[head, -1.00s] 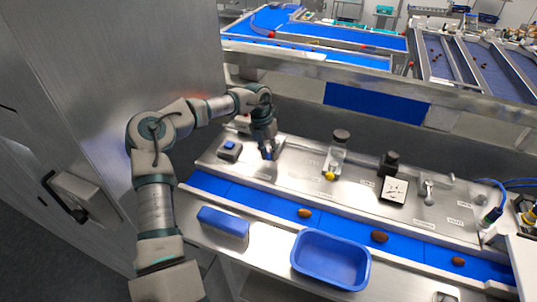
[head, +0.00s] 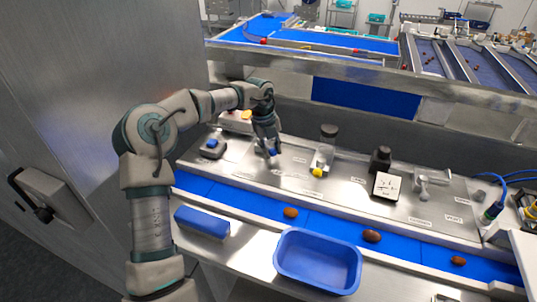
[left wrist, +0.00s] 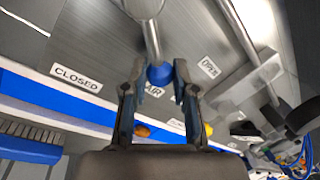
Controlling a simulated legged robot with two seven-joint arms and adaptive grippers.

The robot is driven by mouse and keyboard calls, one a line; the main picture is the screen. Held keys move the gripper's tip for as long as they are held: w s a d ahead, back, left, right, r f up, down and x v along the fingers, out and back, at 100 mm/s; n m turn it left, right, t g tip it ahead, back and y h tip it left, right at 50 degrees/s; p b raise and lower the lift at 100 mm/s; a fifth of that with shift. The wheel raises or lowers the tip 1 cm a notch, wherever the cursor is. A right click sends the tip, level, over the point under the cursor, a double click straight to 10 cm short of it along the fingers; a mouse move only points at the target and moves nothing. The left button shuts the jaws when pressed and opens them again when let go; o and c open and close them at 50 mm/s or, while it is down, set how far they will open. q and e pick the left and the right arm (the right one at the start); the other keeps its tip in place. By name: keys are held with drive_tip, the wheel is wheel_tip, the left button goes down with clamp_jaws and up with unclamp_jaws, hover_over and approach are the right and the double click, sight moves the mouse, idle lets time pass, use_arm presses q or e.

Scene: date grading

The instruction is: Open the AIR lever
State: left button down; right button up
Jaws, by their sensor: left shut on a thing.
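The AIR lever is a metal rod with a blue knob (left wrist: 160,75). In the left wrist view the knob sits between the fingertips of my left gripper (left wrist: 155,88), which is shut on it. The knob is over the AIR label (left wrist: 153,91), between the CLOSED label (left wrist: 76,78) on the left and the OPEN label (left wrist: 208,67) on the right. In the head view my left gripper (head: 271,151) is low over the back left of the steel panel, and the fingers partly hide the lever. My right gripper is not in view.
A blue-topped switch box (head: 213,146) stands left of the gripper.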

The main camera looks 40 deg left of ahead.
use_arm(q)
drive_tip(key=n, duration=0.1)
drive_tip(key=w+n, duration=0.2)
drive_tip(key=shift+d+n+y, duration=0.25)
drive_tip(key=shift+n+y, duration=0.05)
drive_tip(key=shift+y, duration=0.1)
drive_tip(key=shift+w+a+n+y+p, duration=0.15)
drive_tip(key=shift+w+n+p, duration=0.15)
drive_tip(key=shift+w+n, duration=0.5)
drive_tip(key=shift+w+a+n+y+p, duration=0.15)
drive_tip(key=shift+w+n+p, duration=0.15)
drive_tip(key=shift+n, duration=0.9)
drive_tip(key=shift+d, duration=0.15)
drive_tip(key=c, duration=1)
unclamp_jaws()
drive_tip(key=shift+o, duration=0.5)
drive_tip(key=shift+w, duration=0.15)
wheel_tip(320, 180, up, 12)
drive_tip(key=s, duration=0.2)
drive_tip(key=shift+f, duration=0.25)
